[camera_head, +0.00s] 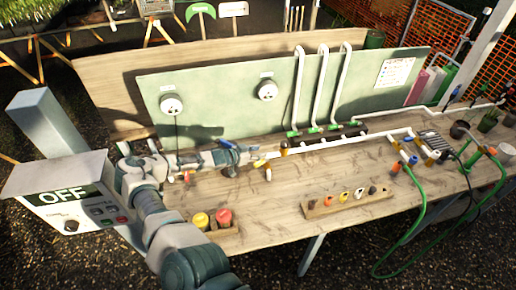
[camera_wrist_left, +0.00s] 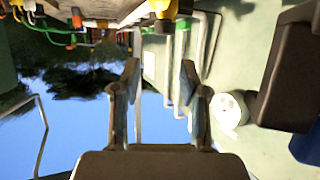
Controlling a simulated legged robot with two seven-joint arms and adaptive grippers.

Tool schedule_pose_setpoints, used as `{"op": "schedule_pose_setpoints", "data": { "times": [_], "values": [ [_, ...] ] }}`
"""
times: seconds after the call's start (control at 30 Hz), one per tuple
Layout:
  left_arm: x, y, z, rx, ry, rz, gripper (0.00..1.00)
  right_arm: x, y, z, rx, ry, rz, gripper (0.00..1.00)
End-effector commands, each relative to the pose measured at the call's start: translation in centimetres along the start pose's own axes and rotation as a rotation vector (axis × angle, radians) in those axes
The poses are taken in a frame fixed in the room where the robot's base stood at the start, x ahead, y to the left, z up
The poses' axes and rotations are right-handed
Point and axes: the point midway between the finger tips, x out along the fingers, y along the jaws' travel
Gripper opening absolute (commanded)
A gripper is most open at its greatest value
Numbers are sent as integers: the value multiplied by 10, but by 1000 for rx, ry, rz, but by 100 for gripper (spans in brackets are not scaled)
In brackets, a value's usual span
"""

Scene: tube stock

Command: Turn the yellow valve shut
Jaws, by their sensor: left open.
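The yellow valve handle (camera_head: 259,163) is on the white pipe run along the back of the wooden table, just at the tip of my left gripper (camera_head: 247,154). My left arm reaches in from the left, and the gripper lies in front of the green board. In the left wrist view, the two fingers (camera_wrist_left: 160,80) are spread apart with nothing between them. A yellow part (camera_wrist_left: 162,8) shows at the top edge there, beyond the fingertips; it is cut off by the frame. I cannot tell whether a finger touches the handle. My right gripper is not in view.
A grey box marked OFF (camera_head: 62,192) stands at the left. Yellow and red knobs (camera_head: 212,218) sit on a block at the front. A wooden rack (camera_head: 347,203) of small parts lies mid-table. White pipes (camera_head: 321,88) rise against the green board. Green hoses (camera_head: 418,215) hang at right.

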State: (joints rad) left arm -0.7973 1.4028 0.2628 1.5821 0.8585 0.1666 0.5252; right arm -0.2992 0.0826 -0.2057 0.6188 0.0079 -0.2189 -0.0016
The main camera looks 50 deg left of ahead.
Motion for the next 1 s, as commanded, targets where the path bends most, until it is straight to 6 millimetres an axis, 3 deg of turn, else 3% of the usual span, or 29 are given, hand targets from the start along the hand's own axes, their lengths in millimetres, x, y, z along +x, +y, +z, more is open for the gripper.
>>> {"op": "schedule_pose_setpoints", "data": {
  "times": [0.4, 0.77, 0.8, 0.97, 1.0],
  "values": [
    [-10, 1, -23, -1, -3, 2, 44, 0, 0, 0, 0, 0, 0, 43],
    [-10, 1, -26, 0, -1, 2, 44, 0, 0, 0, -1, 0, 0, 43],
    [-10, 1, -26, 0, -1, 2, 41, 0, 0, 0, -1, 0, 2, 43],
    [-10, 1, -26, 0, -1, 2, 1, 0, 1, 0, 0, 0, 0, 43],
    [-10, 1, -26, 1, -1, 1, 0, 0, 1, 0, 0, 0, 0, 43]
  ]
}}
